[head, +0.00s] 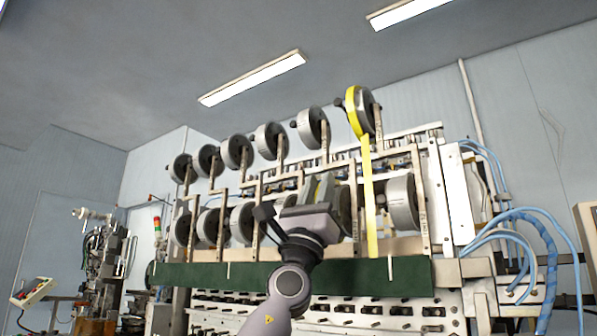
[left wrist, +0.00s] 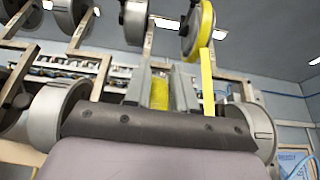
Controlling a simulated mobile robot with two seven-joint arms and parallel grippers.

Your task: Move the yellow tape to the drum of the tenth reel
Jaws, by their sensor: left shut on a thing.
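My left gripper (head: 318,180) is raised in front of the lower row of reels, pointing up. It is shut on a yellow piece of tape (left wrist: 160,93), seen between its fingers in the left wrist view. Another yellow band (head: 368,200) wraps the upper right reel (head: 366,112) and hangs down to the right of the gripper, apart from it. A grey lower reel (head: 402,203) stands right of the gripper; another behind it is partly hidden. I cannot tell by number which reel is the tenth. My right gripper is not in view.
Reels sit on upright metal arms in two rows, such as an upper reel (head: 312,127) and a lower reel (head: 241,222). A dark green panel (head: 215,274) runs below them. Blue hoses (head: 540,235) loop at the right.

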